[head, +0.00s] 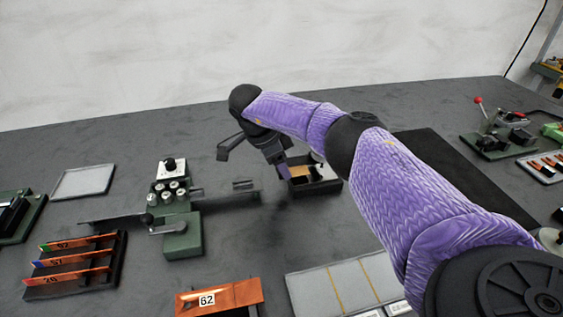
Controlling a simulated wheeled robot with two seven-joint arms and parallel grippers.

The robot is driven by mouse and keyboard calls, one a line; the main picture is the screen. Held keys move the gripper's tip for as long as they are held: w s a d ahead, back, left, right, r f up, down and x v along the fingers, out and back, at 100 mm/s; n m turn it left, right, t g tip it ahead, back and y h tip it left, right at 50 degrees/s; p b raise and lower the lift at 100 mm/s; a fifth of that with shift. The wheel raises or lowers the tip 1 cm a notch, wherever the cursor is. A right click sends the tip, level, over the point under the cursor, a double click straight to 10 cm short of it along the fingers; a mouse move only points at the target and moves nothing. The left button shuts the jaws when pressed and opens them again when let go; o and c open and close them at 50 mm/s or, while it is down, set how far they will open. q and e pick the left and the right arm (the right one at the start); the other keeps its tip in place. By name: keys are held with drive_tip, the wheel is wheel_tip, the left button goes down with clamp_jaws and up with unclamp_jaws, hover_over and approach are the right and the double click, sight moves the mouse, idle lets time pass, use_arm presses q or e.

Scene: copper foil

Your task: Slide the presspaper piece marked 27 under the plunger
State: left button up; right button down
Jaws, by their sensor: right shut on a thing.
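My right gripper (285,172) reaches down from the purple right arm to a small black open-topped holder (318,188) in the middle of the table. It is shut on a tan piece (300,172), which looks like presspaper and shows at the holder's top. Its marking cannot be read, and the fingertips are partly hidden. A green fixture with a red-knobbed lever (490,138) stands at the far right. I cannot tell for sure whether it carries the plunger. My left gripper is not in view.
A green roller device (182,235) with a long bar stands left of centre. Copper strips in a black rack (70,285), a copper piece marked 62 (232,295) and a grey tray (310,284) lie in front. A black mat (440,165) lies behind my arm.

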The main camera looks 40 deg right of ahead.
sight(299, 170)
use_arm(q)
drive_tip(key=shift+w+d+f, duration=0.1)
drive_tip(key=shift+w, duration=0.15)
use_arm(e)
drive_tip(key=shift+f, duration=0.1)
drive_tip(key=shift+f, duration=0.15)
use_arm(q)
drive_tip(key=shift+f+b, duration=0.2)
drive_tip(key=shift+b, duration=0.1)
use_arm(e)
drive_tip(key=shift+f, duration=0.3)
drive_tip(key=shift+w, duration=0.1)
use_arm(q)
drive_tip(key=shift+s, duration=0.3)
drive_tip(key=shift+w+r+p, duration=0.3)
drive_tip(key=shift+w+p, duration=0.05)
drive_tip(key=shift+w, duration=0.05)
use_arm(e)
drive_tip(key=shift+s+d, duration=0.4)
drive_tip(key=shift+d, duration=0.3)
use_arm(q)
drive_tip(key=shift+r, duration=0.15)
use_arm(e)
drive_tip(key=shift+s+d, duration=0.25)
drive_tip(key=shift+d, duration=0.15)
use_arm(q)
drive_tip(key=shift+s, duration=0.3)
use_arm(e)
drive_tip(key=shift+d, duration=0.1)
